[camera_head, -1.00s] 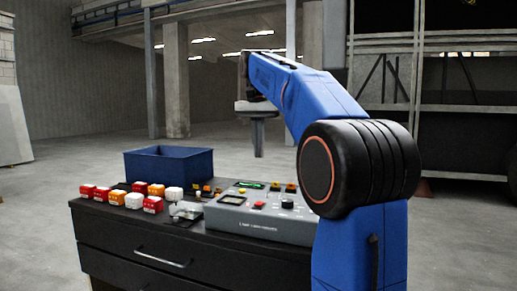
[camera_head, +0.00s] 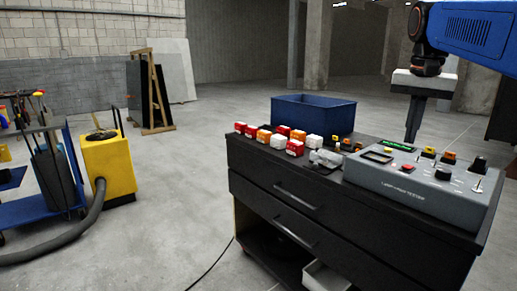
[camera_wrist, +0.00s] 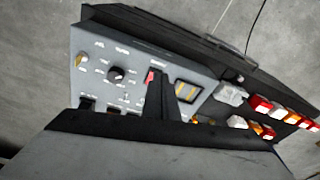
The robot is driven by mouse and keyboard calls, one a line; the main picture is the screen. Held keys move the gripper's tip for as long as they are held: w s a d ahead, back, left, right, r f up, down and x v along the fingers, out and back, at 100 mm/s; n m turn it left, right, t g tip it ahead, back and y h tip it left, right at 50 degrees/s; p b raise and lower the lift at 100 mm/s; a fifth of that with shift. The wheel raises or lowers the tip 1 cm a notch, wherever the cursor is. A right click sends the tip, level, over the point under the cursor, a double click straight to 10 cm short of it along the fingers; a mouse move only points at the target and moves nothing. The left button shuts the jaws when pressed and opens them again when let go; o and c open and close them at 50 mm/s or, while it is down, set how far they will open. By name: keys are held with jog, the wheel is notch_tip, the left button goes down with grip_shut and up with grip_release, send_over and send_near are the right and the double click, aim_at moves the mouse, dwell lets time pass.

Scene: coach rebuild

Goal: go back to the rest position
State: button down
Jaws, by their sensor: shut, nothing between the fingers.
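My gripper (camera_head: 413,138) hangs from my blue arm at the upper right of the head view, pointing down above the grey tester box. Its fingers are together and hold nothing. In the wrist view the closed dark fingers (camera_wrist: 162,98) stand in front of the tester panel. The grey tester box (camera_head: 425,194) sits on the right part of the black drawer cabinet (camera_head: 270,188); its knobs and small display show. It also fills the middle of the wrist view (camera_wrist: 92,65).
Several red, orange and white blocks (camera_head: 295,148) and a blue bin (camera_head: 318,115) stand on the cabinet. A yellow vacuum (camera_head: 108,165) with a hose and a blue cart (camera_head: 45,207) stand at left. The floor between (camera_head: 180,190) is mostly clear, with a cable near the cabinet.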

jog(key=s+a+f+n+t, duration=0.1)
jog(key=s+a+f+n, duration=0.2)
jog(key=s+f, duration=0.8)
jog(key=s+a+f+n+t, duration=0.2)
jog(key=s+a+f+n, duration=0.2)
jog(key=f, duration=1.5)
jog(key=s+a, duration=0.3)
jog(key=s, duration=0.4)
jog(key=shift+s+f+n+y, duration=0.15)
jog(key=shift+s+n+y, duration=0.15)
jog(key=shift+s+y, duration=0.1)
